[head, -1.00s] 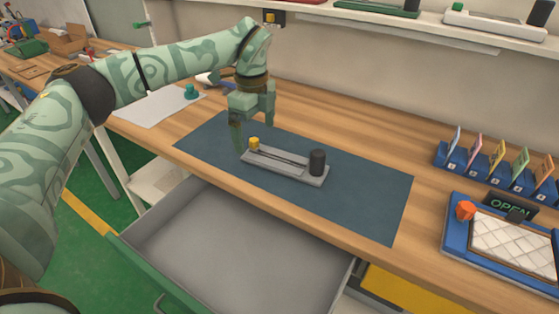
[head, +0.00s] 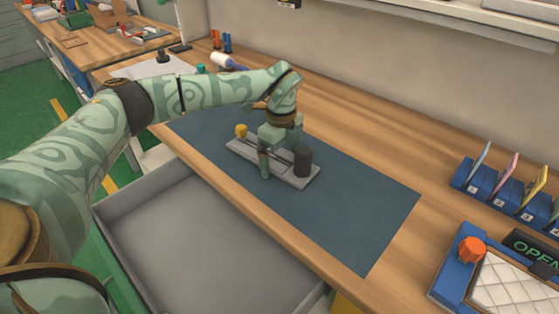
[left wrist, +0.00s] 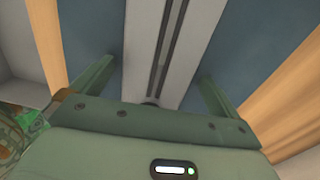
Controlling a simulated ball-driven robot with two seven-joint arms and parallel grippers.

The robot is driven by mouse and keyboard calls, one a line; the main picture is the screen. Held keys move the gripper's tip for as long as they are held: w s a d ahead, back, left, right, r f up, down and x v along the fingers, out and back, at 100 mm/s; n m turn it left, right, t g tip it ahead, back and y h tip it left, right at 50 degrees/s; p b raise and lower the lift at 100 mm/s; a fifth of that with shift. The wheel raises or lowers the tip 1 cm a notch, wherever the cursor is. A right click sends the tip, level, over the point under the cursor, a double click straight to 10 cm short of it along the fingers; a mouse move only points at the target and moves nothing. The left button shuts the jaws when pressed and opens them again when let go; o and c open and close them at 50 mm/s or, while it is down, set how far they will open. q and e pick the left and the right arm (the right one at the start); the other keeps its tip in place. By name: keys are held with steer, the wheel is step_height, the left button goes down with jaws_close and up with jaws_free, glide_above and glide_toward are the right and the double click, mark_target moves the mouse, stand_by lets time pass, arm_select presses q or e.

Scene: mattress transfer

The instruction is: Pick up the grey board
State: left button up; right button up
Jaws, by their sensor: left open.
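The grey board (head: 240,151) lies on the dark blue mat (head: 350,215) on the wooden bench. It carries a yellow knob (head: 241,130) at its left end and a black cylinder (head: 303,161) at its right end. My left gripper (head: 274,158) is open over the middle of the board, pointing down. In the left wrist view, the board (left wrist: 190,45) with its dark slot runs between the two open fingers (left wrist: 156,72), with mat visible on both sides. The fingers look apart from the board. My right gripper is not in view.
An open grey drawer (head: 200,245) juts out below the bench's front edge. A blue tray with an orange knob (head: 471,249) and a blue card holder (head: 508,193) stand at the right. The mat right of the board is clear.

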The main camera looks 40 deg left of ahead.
arm_select(q)
steer(key=shift+r, duration=0.1)
steer(key=shift+s, duration=0.1)
steer(key=c, duration=1.3)
steer(key=shift+r, duration=0.1)
